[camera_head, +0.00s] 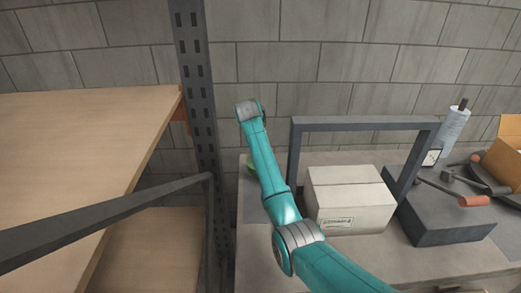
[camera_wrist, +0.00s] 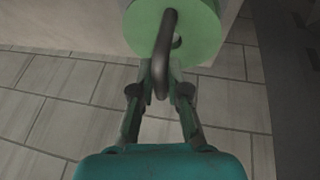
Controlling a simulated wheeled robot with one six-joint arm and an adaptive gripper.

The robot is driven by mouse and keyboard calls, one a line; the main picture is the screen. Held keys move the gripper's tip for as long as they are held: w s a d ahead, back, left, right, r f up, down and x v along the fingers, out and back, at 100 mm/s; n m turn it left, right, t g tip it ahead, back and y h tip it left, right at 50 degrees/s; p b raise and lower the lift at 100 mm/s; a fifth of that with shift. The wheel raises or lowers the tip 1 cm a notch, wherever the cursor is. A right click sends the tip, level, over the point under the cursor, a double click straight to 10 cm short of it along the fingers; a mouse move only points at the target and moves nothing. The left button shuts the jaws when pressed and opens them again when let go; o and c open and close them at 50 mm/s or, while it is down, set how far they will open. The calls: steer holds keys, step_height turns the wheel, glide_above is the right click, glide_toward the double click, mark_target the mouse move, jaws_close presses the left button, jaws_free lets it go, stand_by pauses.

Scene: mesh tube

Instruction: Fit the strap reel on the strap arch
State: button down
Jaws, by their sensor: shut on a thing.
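The green strap reel (camera_wrist: 183,28) fills the top middle of the wrist view, with a hole near its centre. A dark curved handle (camera_wrist: 168,40) stands out in front of its face. My gripper (camera_wrist: 161,78) is shut on this handle; the fingers' exact contact is partly hidden. In the head view only a small green edge of the reel (camera_head: 250,169) shows left of my teal arm, and the arm hides my gripper. The strap arch (camera_head: 365,123), a dark grey square frame, stands on the bench to the right, apart from the reel.
A closed carton (camera_head: 349,199) stands under the arch on the bench (camera_head: 262,245). A dark grey unit (camera_head: 445,220) with a handled tool is at the right, near a wrapped roll (camera_head: 453,130) and open box (camera_head: 505,155). A rack post (camera_head: 199,120) and wooden shelves (camera_head: 75,150) stand left.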

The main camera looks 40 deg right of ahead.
steer(key=shift+f, duration=1.55)
stand_by(1.7)
steer(key=c, duration=1.1)
jaws_free()
steer(key=v, duration=1.2)
